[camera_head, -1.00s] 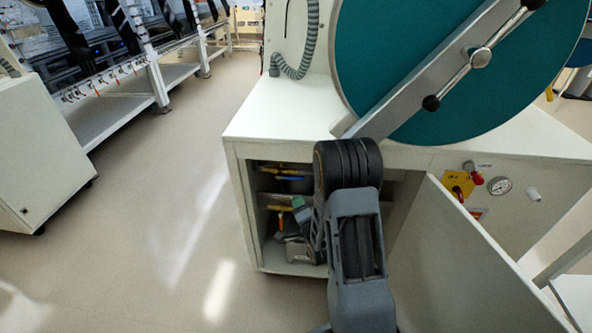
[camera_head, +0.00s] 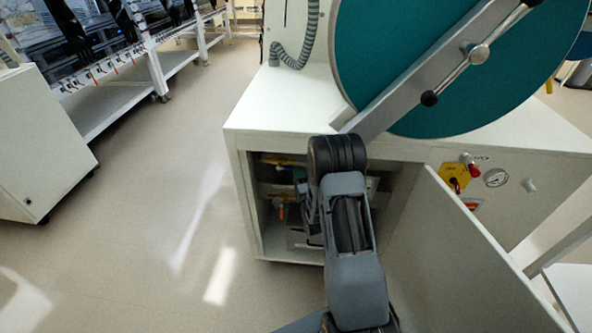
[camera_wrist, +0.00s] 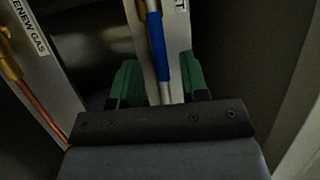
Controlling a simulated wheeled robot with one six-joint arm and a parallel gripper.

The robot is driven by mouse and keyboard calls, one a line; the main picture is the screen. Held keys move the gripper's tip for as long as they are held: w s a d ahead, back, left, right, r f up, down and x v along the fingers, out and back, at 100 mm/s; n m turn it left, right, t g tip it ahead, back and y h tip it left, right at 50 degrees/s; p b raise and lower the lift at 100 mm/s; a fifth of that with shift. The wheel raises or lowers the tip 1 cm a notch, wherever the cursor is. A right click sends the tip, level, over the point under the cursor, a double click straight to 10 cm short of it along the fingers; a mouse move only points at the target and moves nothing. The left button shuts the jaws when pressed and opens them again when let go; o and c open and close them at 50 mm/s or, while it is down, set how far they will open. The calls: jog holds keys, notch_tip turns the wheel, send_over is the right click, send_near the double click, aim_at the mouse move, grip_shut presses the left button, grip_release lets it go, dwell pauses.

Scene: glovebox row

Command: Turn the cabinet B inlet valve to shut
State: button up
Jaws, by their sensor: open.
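My gripper (camera_wrist: 158,82) is open, with its two green fingertips on either side of a blue-sleeved lever (camera_wrist: 156,38) in the wrist view. The lever runs down a pale upright panel (camera_wrist: 178,60); its silver lower end passes between the fingers. I cannot tell whether the fingers touch it. A label (camera_wrist: 181,14) beside it is cut off and ends in "T". In the head view, my arm covers most of the gripper inside the open cabinet (camera_head: 240,190).
An orange-handled part (camera_head: 281,212) is lower in the cabinet. The open door (camera_head: 450,250) stands right of my arm. The floor at left is clear.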

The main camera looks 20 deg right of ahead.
aim_at(290, 169)
jog(key=shift+x, duration=1.85)
jog(key=shift+c, duration=0.4)
grip_shut()
